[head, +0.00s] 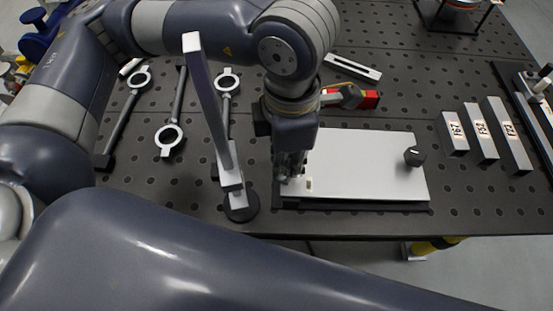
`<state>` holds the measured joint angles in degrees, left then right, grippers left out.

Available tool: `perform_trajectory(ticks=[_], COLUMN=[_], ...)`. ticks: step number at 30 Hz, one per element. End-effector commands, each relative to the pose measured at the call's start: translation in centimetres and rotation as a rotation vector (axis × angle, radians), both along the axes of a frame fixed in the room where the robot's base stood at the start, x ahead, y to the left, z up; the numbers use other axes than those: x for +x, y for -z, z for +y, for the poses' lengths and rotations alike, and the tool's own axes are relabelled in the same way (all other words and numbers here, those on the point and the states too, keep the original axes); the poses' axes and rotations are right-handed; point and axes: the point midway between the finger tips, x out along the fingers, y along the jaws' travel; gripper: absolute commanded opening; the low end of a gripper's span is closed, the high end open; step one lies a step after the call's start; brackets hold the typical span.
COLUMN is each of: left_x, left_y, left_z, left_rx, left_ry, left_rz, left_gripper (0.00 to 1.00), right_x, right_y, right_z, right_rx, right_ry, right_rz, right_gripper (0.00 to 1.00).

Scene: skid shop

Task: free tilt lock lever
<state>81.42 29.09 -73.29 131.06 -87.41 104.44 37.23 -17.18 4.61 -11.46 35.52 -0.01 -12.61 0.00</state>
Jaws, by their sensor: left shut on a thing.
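A pale flat plate (365,165) lies on a dark base on the perforated bench, with a black round knob (414,156) at its right side. My left gripper (290,168) points down at the plate's left end and is shut on a small part there, which I take to be the tilt lock lever. The fingers and wrist hide most of that part, so its position cannot be told. My right gripper is not in view.
A tall grey post (207,95) on a round black foot stands just left of my left gripper. Ring-ended tools (169,138) lie further left. A red-and-black tool (368,99) lies behind the plate. Numbered grey blocks (481,135) lie right. Bare bench separates them from the plate.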

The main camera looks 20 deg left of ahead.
Motion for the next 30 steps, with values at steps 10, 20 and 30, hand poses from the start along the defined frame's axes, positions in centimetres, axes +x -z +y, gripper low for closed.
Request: perform_trajectory(ticks=[10, 20, 30], left_x=[-0.1, 0.1, 0.1], left_y=[0.0, 0.2, 0.0], left_z=[-0.6, -1.4, -1.4], left_rx=[-0.004, -0.004, -0.004], left_ry=[0.001, 0.002, 0.001], left_rz=[0.000, -0.002, -0.001], left_gripper=[0.08, 0.08, 0.40], right_x=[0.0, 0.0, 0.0], right_y=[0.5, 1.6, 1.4], right_z=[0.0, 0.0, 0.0], right_rx=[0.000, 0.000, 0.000], right_ry=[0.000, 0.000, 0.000], right_rz=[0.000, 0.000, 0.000], right_gripper=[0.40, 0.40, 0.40])
